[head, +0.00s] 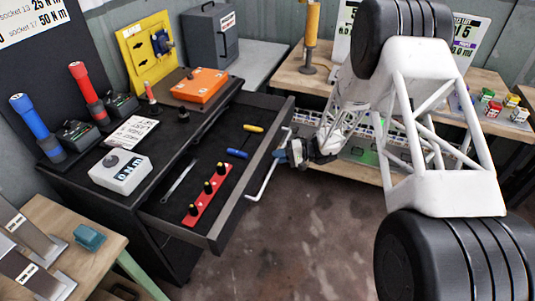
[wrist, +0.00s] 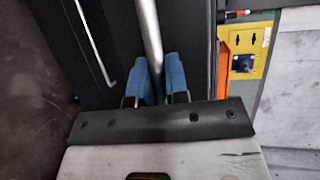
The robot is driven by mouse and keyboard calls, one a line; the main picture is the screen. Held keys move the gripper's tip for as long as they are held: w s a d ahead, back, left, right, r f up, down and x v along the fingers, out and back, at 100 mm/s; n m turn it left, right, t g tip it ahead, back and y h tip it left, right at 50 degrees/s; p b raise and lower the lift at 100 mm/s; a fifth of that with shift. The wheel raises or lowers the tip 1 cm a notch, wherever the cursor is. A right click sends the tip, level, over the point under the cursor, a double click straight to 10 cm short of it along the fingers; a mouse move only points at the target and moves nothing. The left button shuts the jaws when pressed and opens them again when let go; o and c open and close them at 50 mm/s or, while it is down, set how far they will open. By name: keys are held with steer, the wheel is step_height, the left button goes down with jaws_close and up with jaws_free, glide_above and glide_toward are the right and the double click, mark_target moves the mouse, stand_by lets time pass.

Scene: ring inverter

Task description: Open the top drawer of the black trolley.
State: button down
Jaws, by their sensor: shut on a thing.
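The black trolley (head: 158,222) stands at the left in the head view. Its top drawer (head: 252,170) is pulled well out, with its inside in view. The drawer's light metal bar handle (head: 266,178) runs along the front. My gripper (head: 296,152) is at the handle's far part, right of the drawer front. In the wrist view my gripper (wrist: 160,78) has its two blue fingers on either side of the handle bar (wrist: 149,35), shut on it. The exact finger contact is partly hidden in the head view.
The drawer holds a red strip (head: 208,194) with black knobs, a wrench (head: 178,181) and screwdrivers (head: 238,154). A wooden bench (head: 85,265) is front left. The floor (head: 305,235) before the drawer is clear.

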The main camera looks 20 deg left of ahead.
steer(key=shift+d, duration=0.35)
steer(key=c, duration=1.1)
jaws_free()
steer(key=shift+c, duration=0.2)
steer(key=shift+w+d, duration=0.1)
steer(key=v, duration=0.7)
steer(key=shift+d, duration=0.2)
steer(key=shift+w+r, duration=0.1)
